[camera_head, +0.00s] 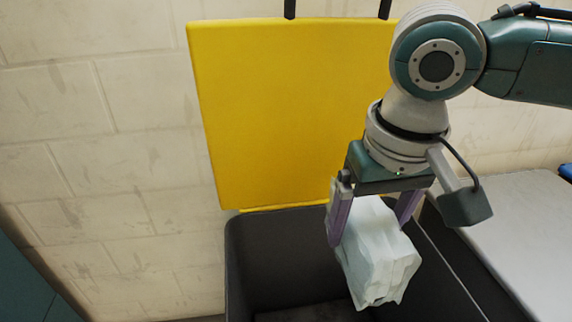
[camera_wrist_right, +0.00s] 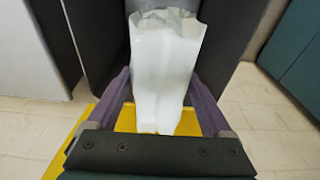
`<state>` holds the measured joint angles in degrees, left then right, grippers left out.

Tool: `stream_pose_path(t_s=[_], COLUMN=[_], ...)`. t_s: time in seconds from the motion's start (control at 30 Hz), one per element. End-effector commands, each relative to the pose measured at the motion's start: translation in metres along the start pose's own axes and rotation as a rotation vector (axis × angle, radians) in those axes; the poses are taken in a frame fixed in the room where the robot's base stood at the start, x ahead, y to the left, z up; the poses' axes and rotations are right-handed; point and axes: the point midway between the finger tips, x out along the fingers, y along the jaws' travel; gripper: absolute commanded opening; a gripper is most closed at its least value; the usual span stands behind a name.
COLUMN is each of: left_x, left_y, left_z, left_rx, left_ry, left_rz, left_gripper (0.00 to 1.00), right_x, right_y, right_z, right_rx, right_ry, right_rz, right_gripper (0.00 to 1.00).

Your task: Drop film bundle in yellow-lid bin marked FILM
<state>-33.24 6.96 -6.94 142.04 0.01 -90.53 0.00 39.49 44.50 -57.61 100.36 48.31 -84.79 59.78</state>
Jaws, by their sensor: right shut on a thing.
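The film bundle (camera_head: 375,255) is a pale, whitish folded stack. My right gripper (camera_head: 368,222) is shut on it, one purple finger on each side, and holds it over the mouth of the dark bin (camera_head: 285,240). In the right wrist view the bundle (camera_wrist_right: 165,70) sits between the fingers (camera_wrist_right: 163,100). The bin's yellow lid (camera_head: 290,110) stands open against the wall behind. No FILM marking is readable. The bin's inside shows partly at the lower left of the bundle. My left gripper is not in view.
A pale block wall (camera_head: 100,130) stands behind the bin. A grey flat surface (camera_head: 525,235) lies right of the bin, with a small blue thing (camera_head: 566,172) at its far edge. A teal surface (camera_head: 25,270) is at the lower left.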

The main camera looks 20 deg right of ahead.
Motion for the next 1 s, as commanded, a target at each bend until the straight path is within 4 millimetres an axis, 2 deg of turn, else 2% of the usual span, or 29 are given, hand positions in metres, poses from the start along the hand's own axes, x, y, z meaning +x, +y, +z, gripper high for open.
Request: stream_pose_path(t_s=[0.03,0.1,0.4,0.43,0.53,0.83,1.0], left_x=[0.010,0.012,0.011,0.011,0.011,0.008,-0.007], left_y=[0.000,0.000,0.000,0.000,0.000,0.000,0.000], left_z=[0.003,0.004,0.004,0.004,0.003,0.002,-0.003], left_rx=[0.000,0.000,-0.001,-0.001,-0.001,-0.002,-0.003], left_ry=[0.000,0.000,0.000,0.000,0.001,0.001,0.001], left_rz=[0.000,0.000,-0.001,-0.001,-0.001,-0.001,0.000], left_gripper=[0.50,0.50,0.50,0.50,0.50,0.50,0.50], right_x=[0.008,0.009,0.008,0.008,0.008,0.003,-0.026], right_y=[0.000,0.000,0.000,0.000,0.000,0.000,-0.001], right_z=[0.001,0.001,0.001,0.001,0.001,0.001,0.000], right_rx=[0.000,0.000,0.000,0.000,0.000,-0.001,-0.002], right_ry=[0.002,0.002,0.000,0.000,0.000,0.000,0.002], right_rz=[0.000,0.000,0.000,0.000,0.000,-0.001,-0.003], right_gripper=[0.29,0.29,0.29,0.88,0.99,1.00,1.00])
